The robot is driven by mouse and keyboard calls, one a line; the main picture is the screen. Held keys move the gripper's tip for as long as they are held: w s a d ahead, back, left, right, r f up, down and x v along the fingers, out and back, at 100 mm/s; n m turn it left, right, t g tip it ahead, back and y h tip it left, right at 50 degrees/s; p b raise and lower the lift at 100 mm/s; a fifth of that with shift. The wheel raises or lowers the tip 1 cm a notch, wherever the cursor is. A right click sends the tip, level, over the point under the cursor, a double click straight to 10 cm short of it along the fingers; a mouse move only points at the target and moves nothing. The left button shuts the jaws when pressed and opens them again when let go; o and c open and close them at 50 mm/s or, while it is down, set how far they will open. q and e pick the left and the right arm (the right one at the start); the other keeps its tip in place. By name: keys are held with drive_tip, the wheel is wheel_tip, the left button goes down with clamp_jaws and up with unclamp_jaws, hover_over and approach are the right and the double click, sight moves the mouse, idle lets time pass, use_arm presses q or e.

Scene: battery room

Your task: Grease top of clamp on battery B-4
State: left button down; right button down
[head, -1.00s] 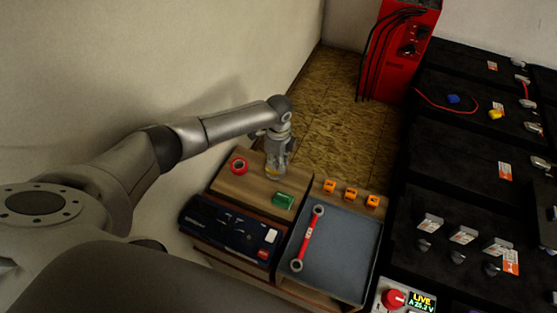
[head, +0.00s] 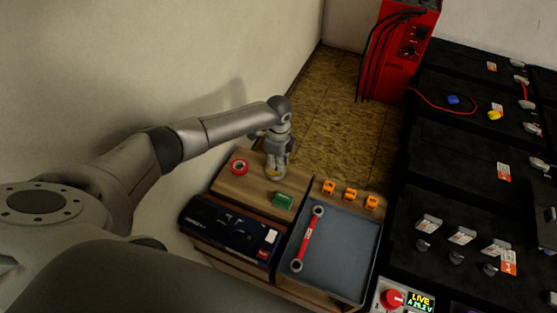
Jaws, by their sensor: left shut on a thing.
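My left gripper (head: 275,172) points down over the wooden top of the cart, beside the red tape ring. It is shut on a small pale-and-yellow thing, mostly hidden by the fingers; I cannot tell what it is. The thing is low, at the cart top. Black batteries (head: 455,143) with orange-and-white labels stand at the right; the labels are too small to read, so I cannot tell which is B-4. Grey metal clamps (head: 533,128) sit on posts along their right side. My right gripper is not in view.
The cart top holds a red tape ring (head: 239,167), a green block (head: 283,201), a dark case (head: 232,227), several orange pieces (head: 350,195) and a red-handled wrench (head: 308,238) in a grey tray (head: 344,260). A red charger (head: 401,50) stands behind.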

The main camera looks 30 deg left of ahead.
use_arm(q)
drive_tip(key=shift+r+p, duration=2.85)
drive_tip(key=shift+r, duration=0.5)
drive_tip(key=shift+f, duration=0.1)
